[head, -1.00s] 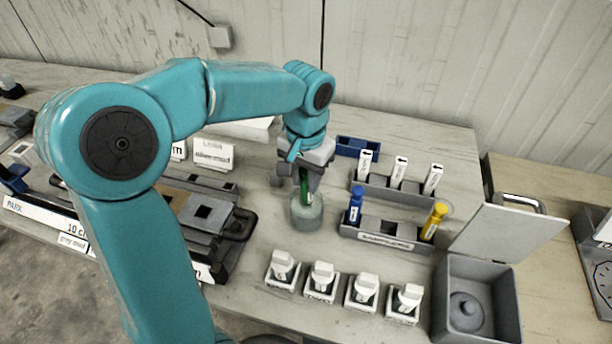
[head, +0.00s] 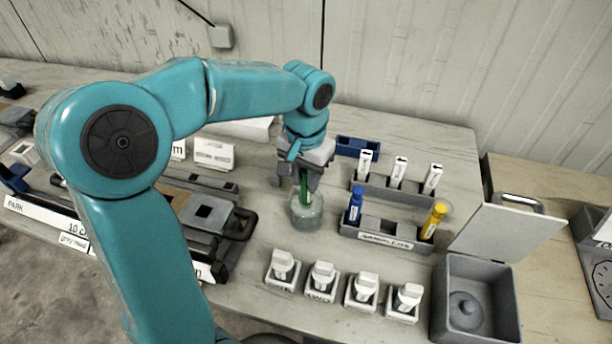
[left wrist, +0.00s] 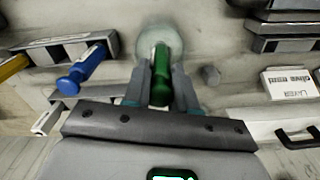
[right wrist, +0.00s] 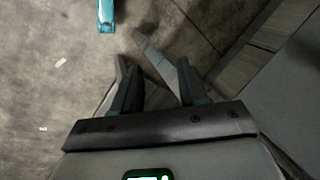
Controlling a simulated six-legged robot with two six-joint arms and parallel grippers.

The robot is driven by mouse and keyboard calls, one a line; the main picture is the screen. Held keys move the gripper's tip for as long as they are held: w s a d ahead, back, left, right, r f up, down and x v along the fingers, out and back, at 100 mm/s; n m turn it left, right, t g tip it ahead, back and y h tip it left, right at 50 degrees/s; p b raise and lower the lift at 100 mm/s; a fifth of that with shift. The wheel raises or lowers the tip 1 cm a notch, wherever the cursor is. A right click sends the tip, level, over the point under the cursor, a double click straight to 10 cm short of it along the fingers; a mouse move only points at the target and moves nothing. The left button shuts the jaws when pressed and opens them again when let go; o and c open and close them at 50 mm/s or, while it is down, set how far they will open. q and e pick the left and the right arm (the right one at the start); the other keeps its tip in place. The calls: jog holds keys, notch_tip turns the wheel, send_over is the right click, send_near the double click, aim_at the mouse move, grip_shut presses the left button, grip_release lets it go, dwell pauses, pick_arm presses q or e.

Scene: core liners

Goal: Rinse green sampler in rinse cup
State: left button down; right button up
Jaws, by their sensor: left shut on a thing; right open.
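The green sampler (left wrist: 161,75) is held upright between the fingers of my left gripper (left wrist: 160,92), which is shut on it. In the head view the green sampler (head: 304,186) shows below my left gripper (head: 303,176), with its lower end in the rinse cup (head: 306,216). The cup is a grey-green, translucent round vessel on the bench. In the left wrist view the rinse cup's rim (left wrist: 148,36) shows around the sampler's far end. How deep the tip sits is hard to see. My right gripper (right wrist: 152,75) is open and empty above the floor.
The sampler rack (head: 385,238) right of the cup holds a blue sampler (head: 355,204) and a yellow sampler (head: 434,221). Several white-capped jars (head: 322,276) stand in front. Behind is a rack of white tags (head: 399,172). An open grey box (head: 476,300) stands at right.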

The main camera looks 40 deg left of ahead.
pick_arm(q)
jog(key=shift+f, duration=0.1)
jog(key=shift+f+b, duration=0.6)
jog(key=shift+f, duration=0.1)
jog(key=shift+r, duration=0.15)
jog(key=shift+r+p, duration=0.65)
jog(key=shift+p, duration=0.05)
jog(key=shift+f, duration=0.15)
jog(key=shift+f+b, duration=0.6)
jog(key=shift+r, duration=0.15)
